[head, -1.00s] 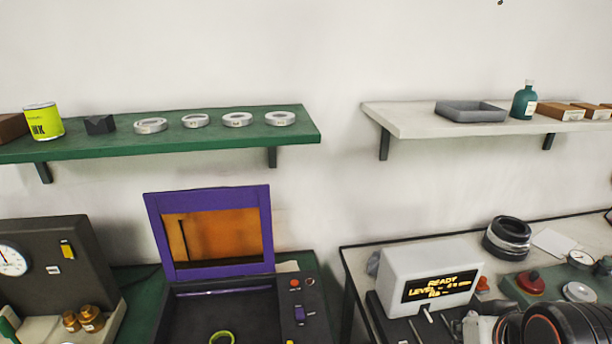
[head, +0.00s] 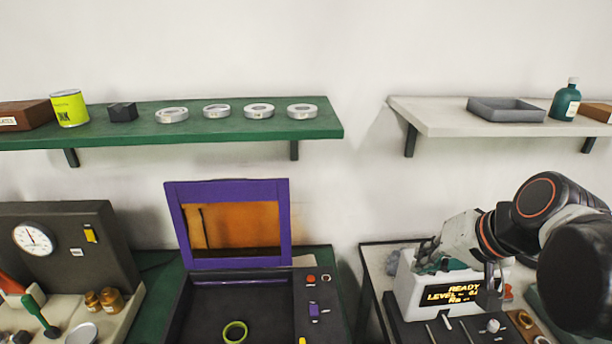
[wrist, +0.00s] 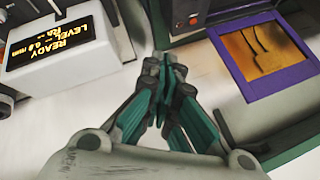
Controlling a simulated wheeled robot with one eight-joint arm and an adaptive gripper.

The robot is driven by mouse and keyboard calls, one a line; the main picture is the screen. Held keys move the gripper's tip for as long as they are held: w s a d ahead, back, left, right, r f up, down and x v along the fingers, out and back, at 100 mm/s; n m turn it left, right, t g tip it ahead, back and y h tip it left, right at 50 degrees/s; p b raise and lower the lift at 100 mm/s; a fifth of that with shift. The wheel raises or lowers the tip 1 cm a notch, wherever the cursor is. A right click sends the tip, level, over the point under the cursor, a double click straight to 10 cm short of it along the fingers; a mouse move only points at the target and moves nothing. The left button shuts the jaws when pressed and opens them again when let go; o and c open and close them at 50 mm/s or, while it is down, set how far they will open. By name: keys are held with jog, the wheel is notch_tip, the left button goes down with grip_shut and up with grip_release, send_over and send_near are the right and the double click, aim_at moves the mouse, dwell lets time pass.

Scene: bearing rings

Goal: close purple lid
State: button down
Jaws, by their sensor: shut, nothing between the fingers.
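The purple lid (head: 233,264) stands open and upright at the back of a dark box (head: 198,312), with an orange panel inside its frame. A yellow-green ring (head: 235,332) lies in the box. In the wrist view the purple lid (wrist: 247,93) is at the upper right, apart from my fingers. My gripper (wrist: 168,88) has its teal fingers together and empty. In the head view my gripper (head: 432,258) is right of the lid, over the white display box, partly hidden by my arm.
The white display box (head: 408,290) stands on the right table. A green shelf (head: 230,131) with several metal rings hangs above the lid, and a pale shelf (head: 440,122) hangs at right. Control buttons (head: 311,279) sit right of the dark box. Open space lies between lid and gripper.

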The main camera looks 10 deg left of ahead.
jog(key=w+a+g+y+p, duration=0.1)
jog(key=w+a+g+y, duration=0.2)
jog(key=w+a+y, duration=0.65)
jog(key=w+a+g+y, duration=0.2)
jog(key=w+a+y, duration=0.2)
jog(key=w+a, duration=0.95)
jog(key=s+a+b, duration=0.1)
jog(key=a+b, duration=0.1)
jog(key=a, duration=0.4)
jog(key=shift+s+r+b, duration=0.2)
jog(key=shift+r+b, duration=0.1)
jog(key=shift+b, duration=0.05)
jog(key=shift+h, duration=0.25)
